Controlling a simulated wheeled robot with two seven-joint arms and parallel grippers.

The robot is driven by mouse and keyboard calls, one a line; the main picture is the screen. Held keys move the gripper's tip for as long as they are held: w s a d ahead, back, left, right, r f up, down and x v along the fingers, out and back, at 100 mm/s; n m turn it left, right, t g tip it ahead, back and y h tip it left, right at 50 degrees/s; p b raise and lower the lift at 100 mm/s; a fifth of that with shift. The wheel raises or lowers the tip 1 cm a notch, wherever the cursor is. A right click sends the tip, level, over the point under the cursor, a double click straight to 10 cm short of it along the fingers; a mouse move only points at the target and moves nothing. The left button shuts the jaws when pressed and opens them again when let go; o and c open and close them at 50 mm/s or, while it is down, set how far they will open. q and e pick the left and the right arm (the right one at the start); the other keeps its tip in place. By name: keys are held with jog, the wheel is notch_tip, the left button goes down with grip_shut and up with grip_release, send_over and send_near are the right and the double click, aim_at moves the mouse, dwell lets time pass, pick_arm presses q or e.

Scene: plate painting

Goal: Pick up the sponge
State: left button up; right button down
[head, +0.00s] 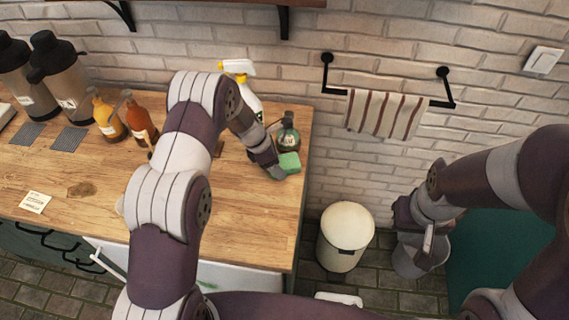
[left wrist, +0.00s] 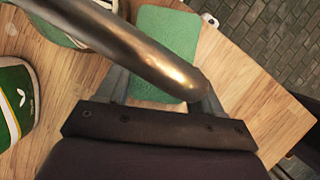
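The green sponge (head: 290,162) lies at the right end of the wooden counter in the head view. It also shows near the top middle of the left wrist view (left wrist: 160,50). My left gripper (head: 277,172) is at the sponge. In the left wrist view its fingers (left wrist: 160,92) are spread on either side of the sponge's near end, with no clear grip on it. A brownish metal rod crosses in front and hides part of the sponge and fingers. My right gripper (head: 428,240) points down over a grey bucket (head: 412,262); whether it holds the bucket is unclear.
A dark bottle (head: 289,136) stands just behind the sponge, with a yellow-and-white spray bottle (head: 240,72) nearby. Sauce bottles (head: 138,120) and dispensers (head: 60,85) stand left. A cream bin (head: 345,238) is on the floor beside the counter. The counter's front left is mostly clear.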

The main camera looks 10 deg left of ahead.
pick_arm(q)
jog(key=shift+a, duration=0.1)
jog(key=shift+c, duration=0.6)
jog(key=shift+w+r, duration=0.1)
jog(key=shift+r, duration=0.45)
notch_tip(320, 180, up, 2)
jog(key=shift+r+b, duration=0.1)
jog(key=shift+b, duration=0.5)
jog(key=s+b, duration=0.6)
jog(key=s, duration=1.1)
jog(key=shift+s, duration=0.35)
jog(key=shift+s+r, duration=0.1)
jog(key=shift+s, duration=0.15)
jog(key=shift+o, duration=0.8)
